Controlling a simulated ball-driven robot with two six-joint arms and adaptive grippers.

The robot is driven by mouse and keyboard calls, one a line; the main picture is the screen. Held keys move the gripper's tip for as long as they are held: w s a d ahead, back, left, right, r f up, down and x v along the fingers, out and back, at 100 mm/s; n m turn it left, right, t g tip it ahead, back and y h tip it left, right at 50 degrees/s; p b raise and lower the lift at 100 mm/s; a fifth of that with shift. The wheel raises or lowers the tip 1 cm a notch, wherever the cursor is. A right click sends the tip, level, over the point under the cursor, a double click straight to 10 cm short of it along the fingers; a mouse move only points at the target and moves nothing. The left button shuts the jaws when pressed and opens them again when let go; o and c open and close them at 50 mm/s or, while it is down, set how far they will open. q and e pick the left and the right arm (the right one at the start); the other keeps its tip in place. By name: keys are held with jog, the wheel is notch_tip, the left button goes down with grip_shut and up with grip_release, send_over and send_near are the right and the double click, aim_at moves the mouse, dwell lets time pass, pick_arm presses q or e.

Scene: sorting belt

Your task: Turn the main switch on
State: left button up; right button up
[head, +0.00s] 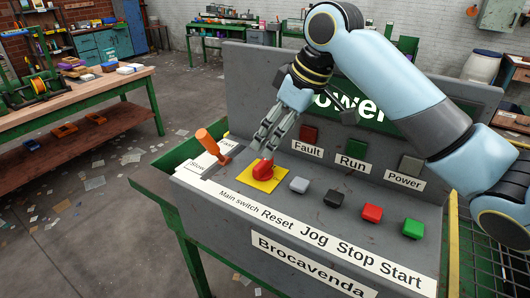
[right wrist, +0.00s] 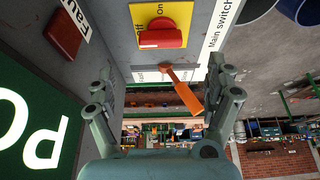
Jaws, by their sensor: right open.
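The main switch is a red rotary knob (head: 264,169) on a yellow plate (head: 274,183), at the left end of the console's control row. In the right wrist view, the knob (right wrist: 162,38) has its grip bar lying sideways. The plate (right wrist: 178,12) shows "On" at its top and part of "Off" at its left. My right gripper (head: 268,146) is open and empty. It hangs just above and behind the knob, apart from it as far as I can tell. Its spread fingers also show in the right wrist view (right wrist: 163,80). My left gripper is not in view.
An orange-handled lever (head: 207,141) stands left of the switch, close to my gripper. Grey, black, red and green buttons (head: 413,228) line the console to the right. Fault (head: 309,134), Run (head: 355,144) and Power (head: 411,164) lamps sit behind, looking dark.

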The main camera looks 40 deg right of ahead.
aim_at(264, 161)
jog(key=x, duration=0.5)
jog(key=shift+a+f+p, duration=0.1)
jog(key=shift+p, duration=0.2)
jog(key=x, duration=0.2)
jog(key=shift+w+f, duration=0.2)
jog(key=shift+f, duration=0.25)
jog(key=shift+c, duration=2.8)
jog(key=c, duration=0.6)
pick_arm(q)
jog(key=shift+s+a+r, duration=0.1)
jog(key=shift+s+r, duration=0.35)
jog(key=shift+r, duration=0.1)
